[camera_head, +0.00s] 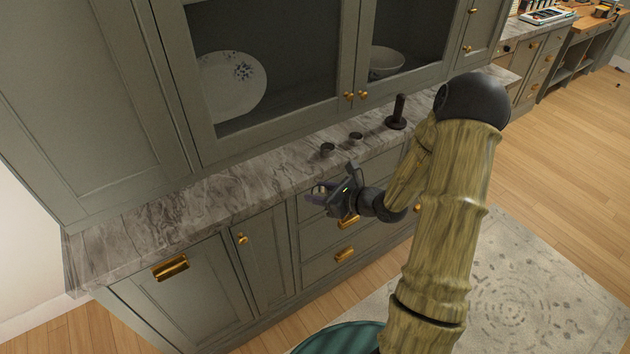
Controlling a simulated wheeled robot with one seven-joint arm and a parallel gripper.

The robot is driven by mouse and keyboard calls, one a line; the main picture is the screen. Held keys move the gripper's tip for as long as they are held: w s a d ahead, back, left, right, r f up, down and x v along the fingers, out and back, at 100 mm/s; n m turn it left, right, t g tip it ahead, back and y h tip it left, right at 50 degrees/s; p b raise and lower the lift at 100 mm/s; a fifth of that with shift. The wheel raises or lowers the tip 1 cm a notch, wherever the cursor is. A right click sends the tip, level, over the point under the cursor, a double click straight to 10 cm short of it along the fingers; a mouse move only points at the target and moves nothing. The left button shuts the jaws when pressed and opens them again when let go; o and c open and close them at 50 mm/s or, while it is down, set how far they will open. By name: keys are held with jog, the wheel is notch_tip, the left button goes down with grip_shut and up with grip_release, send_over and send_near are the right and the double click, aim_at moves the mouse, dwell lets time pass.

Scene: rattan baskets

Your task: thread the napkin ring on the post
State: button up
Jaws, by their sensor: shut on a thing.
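The dark post (398,110) stands upright on a round base on the marble counter, toward the right. My gripper (319,195) is in front of the counter's front edge, left of the post and apart from it. It is shut on a small, pale, ring-like thing (320,188), which looks like a napkin ring; the fingers hide part of it. Nothing is visible around the post's shaft.
The marble counter (180,215) is clear on the left. Glass-fronted cupboards above it hold a plate (232,88) and a bowl (386,62). Drawers with brass handles (345,254) lie below my gripper. A patterned rug (530,285) covers the floor at the right.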

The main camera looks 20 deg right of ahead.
jog(key=s+d+f+m+h, duration=0.1)
jog(key=s+d+f, duration=0.1)
jog(key=f, duration=0.4)
jog(key=s+d+f+t+h, duration=0.1)
jog(key=s+d+f, duration=0.1)
jog(key=s+f, duration=0.2)
notch_tip(320, 180, down, 3)
jog(key=shift+s+f+m, duration=0.1)
jog(key=shift+s+m, duration=0.2)
jog(key=shift+m, duration=0.1)
